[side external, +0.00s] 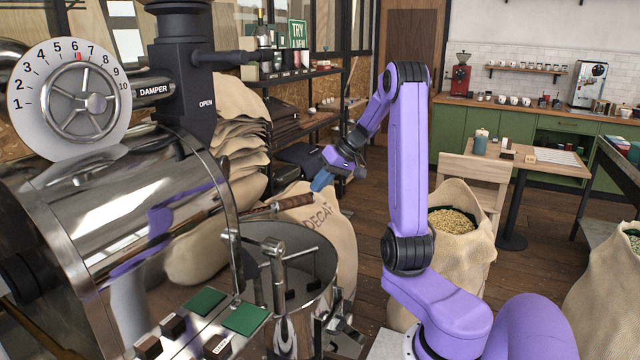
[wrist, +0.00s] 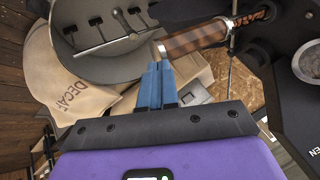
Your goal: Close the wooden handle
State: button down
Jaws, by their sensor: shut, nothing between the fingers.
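The wooden handle (side external: 292,203) sticks out from the roaster's front, above the round cooling bin, in the side external view. In the wrist view the wooden handle (wrist: 196,40) is a brown, ribbed grip with a metal collar, running across the top middle. My gripper (side external: 320,183) is just above and to the right of the handle in the side external view. In the wrist view my gripper's blue fingers (wrist: 156,70) are together, empty, with their tips close to the collar end. I cannot tell whether they touch it.
The steel roaster drum (side external: 130,215) fills the left. The round cooling bin (side external: 300,262) with its stirring arms stands below the handle. A DECAF sack (side external: 335,222) leans behind the bin. A sack of beans (side external: 452,222) stands behind my arm.

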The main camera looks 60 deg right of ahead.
aim_at(299, 199)
jog(key=w+a, duration=0.2)
jog(key=a, duration=0.1)
jog(key=w+a, duration=0.2)
jog(key=a, duration=0.1)
jog(key=w+a, duration=0.2)
jog(key=a, duration=0.1)
jog(key=shift+a, duration=0.35)
jog(key=shift+w, duration=0.1)
jog(key=shift+s+d, duration=0.2)
jog(key=shift+d, duration=0.15)
jog(key=s+d, duration=0.2)
jog(key=d, duration=0.1)
jog(key=shift+s+d+r, duration=0.25)
jog(key=shift+r, duration=0.15)
jog(key=v, duration=0.9)
jog(key=shift+s, duration=0.1)
dwell(1.6)
